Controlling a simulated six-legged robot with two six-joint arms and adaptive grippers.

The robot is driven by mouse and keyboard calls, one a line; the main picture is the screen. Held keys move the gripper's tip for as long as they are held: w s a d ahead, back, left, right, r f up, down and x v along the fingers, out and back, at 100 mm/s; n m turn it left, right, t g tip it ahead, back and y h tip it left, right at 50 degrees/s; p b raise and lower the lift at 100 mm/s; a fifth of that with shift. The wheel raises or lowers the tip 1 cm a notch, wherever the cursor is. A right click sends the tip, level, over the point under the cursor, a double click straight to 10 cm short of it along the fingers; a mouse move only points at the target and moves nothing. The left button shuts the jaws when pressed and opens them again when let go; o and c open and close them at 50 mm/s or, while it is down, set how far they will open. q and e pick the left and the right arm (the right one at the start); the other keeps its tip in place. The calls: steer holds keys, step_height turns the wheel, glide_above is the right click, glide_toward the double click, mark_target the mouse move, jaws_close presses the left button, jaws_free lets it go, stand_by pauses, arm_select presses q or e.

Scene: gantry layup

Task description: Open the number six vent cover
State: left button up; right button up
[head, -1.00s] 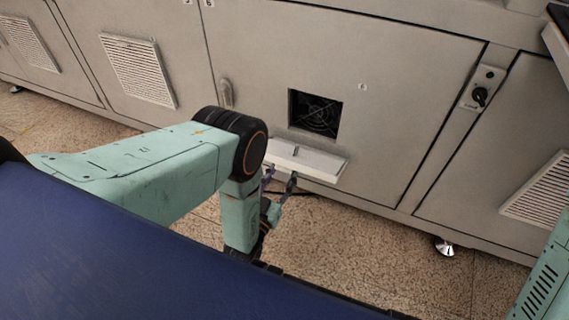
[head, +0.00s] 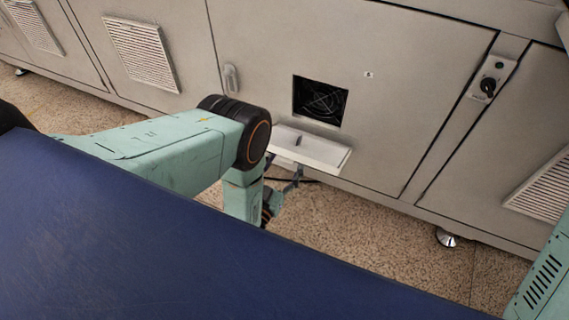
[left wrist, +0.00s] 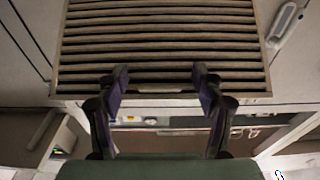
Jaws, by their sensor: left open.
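The vent cover (head: 325,154) is swung down and stands out from the cabinet like a shelf below a square opening (head: 320,101) with a dark fan inside. A small number label (head: 368,75), too small to read surely, sits right of the opening. My left gripper (head: 294,181) is just below the cover, partly hidden by it and my arm. In the left wrist view my left gripper (left wrist: 160,75) is open, fingers apart, with nothing between them. Behind them is a slatted panel (left wrist: 165,35), which looks like the cover's outer face. Contact cannot be told. My right gripper is out of view.
A door handle (head: 231,78) is left of the opening. A switch panel (head: 489,79) is at the right. Other slatted vents, one (head: 141,53) at left and one (head: 543,190) at right, are closed.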

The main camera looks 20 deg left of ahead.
arm_select(q)
steer(key=shift+f, duration=0.1)
steer(key=s+f+b, duration=0.4)
steer(key=s+f, duration=0.1)
steer(key=f, duration=0.2)
stand_by(1.1)
steer(key=shift+s, duration=0.1)
steer(key=shift+f, duration=0.1)
